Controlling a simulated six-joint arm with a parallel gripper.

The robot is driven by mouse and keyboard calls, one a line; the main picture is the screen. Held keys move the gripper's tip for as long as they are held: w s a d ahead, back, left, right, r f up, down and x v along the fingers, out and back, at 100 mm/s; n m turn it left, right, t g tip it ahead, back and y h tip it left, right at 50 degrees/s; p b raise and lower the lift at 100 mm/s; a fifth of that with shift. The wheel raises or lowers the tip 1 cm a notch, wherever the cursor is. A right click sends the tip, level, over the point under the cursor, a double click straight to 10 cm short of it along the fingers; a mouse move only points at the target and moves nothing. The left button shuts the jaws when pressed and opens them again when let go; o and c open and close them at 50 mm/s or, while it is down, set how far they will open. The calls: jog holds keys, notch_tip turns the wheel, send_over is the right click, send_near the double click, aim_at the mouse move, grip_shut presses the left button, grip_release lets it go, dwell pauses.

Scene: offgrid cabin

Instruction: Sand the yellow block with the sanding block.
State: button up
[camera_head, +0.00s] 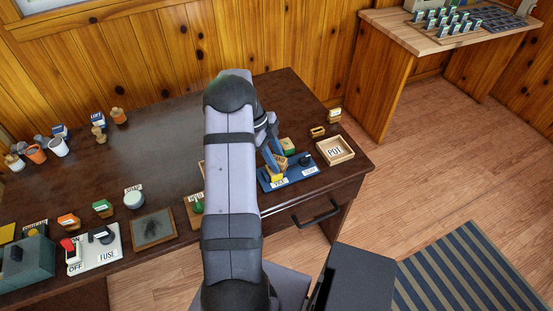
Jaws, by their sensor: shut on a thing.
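My gripper (273,150) is low over the blue tray (300,176) at the right end of the dark desk. Its fingers are shut on a small block, partly hidden by my arm. A yellow-tan piece (280,162) shows at the fingers, just above or on the tray. I cannot tell whether it is the yellow block or the sanding block, or whether the two touch.
A fuse panel (93,248), a dark square plate (153,229) and several stamps and cups are at left. The desk's back middle is clear.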

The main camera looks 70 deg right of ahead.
aim_at(271, 171)
jog(key=shift+w+a, duration=0.55)
jog(key=shift+a, duration=0.05)
jog(key=shift+w+a+f, duration=0.1)
jog(key=shift+w+a+b, duration=0.3)
jog(key=shift+w+a, duration=0.2)
jog(key=shift+s+d, duration=0.1)
jog(key=shift+s, duration=0.05)
dwell(0.3)
jog(key=shift+s+d, duration=0.5)
jog(key=shift+s+d, duration=0.1)
jog(key=shift+s+d+b, duration=0.4)
jog(key=shift+s+d, duration=0.05)
jog(key=shift+d, duration=0.05)
jog(key=shift+w+a, duration=0.1)
jog(key=shift+a, duration=0.05)
